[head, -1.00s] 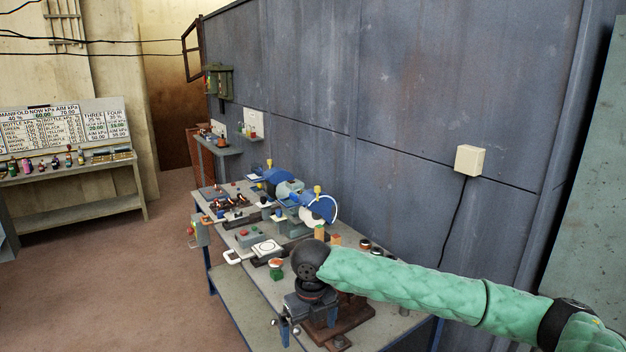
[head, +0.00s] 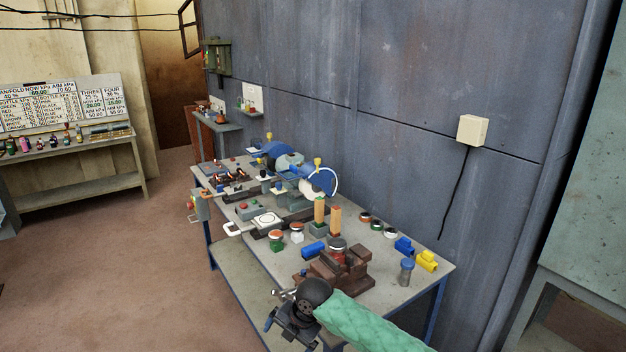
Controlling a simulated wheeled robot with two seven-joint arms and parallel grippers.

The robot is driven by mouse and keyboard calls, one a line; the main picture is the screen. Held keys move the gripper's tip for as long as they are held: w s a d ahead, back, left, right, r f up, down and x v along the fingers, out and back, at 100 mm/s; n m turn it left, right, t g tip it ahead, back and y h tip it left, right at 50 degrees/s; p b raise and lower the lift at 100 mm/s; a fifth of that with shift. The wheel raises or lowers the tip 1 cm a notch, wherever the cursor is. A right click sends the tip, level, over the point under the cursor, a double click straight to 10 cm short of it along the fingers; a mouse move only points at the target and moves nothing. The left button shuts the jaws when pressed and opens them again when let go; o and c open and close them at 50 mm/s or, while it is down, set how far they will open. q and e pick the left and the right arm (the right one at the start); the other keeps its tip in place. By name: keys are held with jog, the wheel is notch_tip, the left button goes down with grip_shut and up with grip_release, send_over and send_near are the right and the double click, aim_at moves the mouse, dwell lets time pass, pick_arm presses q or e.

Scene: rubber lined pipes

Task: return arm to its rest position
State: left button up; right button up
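My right arm, in a green quilted sleeve (head: 370,325), comes in from the lower right of the head view. Its dark wrist joint is at the front edge of the workbench (head: 408,299). My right gripper (head: 280,310) hangs at that edge, in front of a brown vise-like block (head: 325,268). The gripper is small and partly hidden by its own wrist, so I cannot tell if it is open or shut. I see nothing clearly held in it. My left gripper is not in view.
The bench holds a blue-and-white machine (head: 318,182), two upright wooden-topped pieces (head: 334,218), yellow (head: 427,261) and blue (head: 404,246) fittings, and a grey bottle (head: 406,271). A blue-grey wall (head: 400,70) stands behind. The floor (head: 130,260) at left is clear.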

jog(key=s+d+f+m+t+b, duration=0.1)
jog(key=s+d+f+m, duration=0.2)
jog(key=f+m, duration=0.5)
jog(key=s+d+f+m+b, duration=0.1)
jog(key=s+d+f+m, duration=0.25)
jog(key=f, duration=0.95)
jog(key=s+d+f+m+t+b, duration=0.1)
jog(key=s+d+f+m+b, duration=0.3)
jog(key=f, duration=0.6)
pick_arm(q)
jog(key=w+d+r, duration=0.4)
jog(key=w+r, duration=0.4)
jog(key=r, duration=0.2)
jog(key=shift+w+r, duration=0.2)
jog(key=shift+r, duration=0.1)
pick_arm(e)
jog(key=s+d+f+m+h, duration=0.1)
jog(key=s+d+f+m, duration=0.3)
jog(key=s+f, duration=0.4)
jog(key=s+d+f+m+g+h, duration=0.1)
jog(key=s+d+f+m, duration=0.3)
jog(key=s+f, duration=0.3)
jog(key=s+d+f+m+h, duration=0.1)
jog(key=s+d+f+m, duration=0.4)
jog(key=s, duration=0.8)
notch_tip(320, 180, down, 4)
jog(key=shift+s+d+r+g+h, duration=0.2)
jog(key=shift+d+g+h, duration=0.2)
jog(key=shift+d, duration=0.4)
